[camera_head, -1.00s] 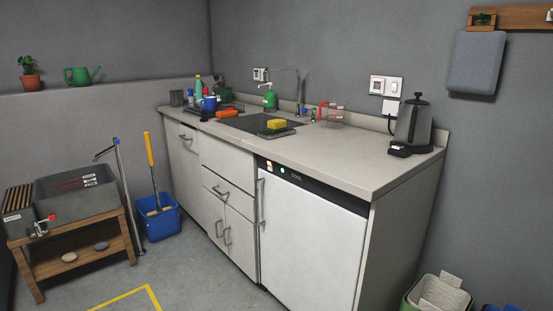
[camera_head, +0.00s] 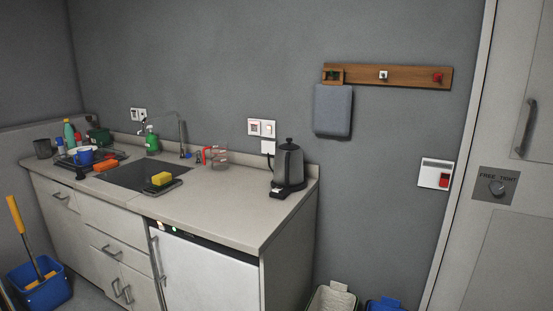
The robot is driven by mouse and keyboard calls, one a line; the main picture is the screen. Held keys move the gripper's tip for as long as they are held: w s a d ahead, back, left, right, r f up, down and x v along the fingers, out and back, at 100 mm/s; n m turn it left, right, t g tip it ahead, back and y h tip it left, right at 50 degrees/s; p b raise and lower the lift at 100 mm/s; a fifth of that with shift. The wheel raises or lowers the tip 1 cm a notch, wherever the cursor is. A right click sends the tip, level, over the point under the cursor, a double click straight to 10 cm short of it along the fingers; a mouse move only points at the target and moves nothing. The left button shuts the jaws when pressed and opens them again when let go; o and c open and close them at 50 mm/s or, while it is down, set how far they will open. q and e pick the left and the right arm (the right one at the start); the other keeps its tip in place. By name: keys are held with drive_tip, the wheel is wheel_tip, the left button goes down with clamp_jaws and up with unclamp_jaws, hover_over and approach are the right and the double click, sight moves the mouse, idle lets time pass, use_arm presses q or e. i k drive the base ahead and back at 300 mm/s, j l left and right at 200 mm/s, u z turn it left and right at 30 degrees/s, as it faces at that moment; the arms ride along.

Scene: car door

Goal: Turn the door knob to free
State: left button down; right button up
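The door knob (camera_head: 497,188) is a small round grey knob on a dark square plate (camera_head: 484,197) at the right of the head view. The plate carries lettering that reads like "FREE" on the left and "TENT" or similar on the right. I cannot tell clearly which word the knob points to. The plate sits on a pale grey door (camera_head: 512,245), partly cut off by the right edge. A vertical handle (camera_head: 525,127) is above and right of the knob. Neither of my grippers shows in the head view.
A counter (camera_head: 222,208) with a sink, kettle (camera_head: 288,166) and white-fronted appliance (camera_head: 203,272) stands left of the door. Bins (camera_head: 332,300) stand on the floor between. A wall switch with a red part (camera_head: 435,174) and a hook rail (camera_head: 408,78) are beside the door frame.

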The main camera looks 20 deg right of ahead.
sight(497, 188)
drive_tip(key=z, duration=2.45)
drive_tip(key=i, duration=0.25)
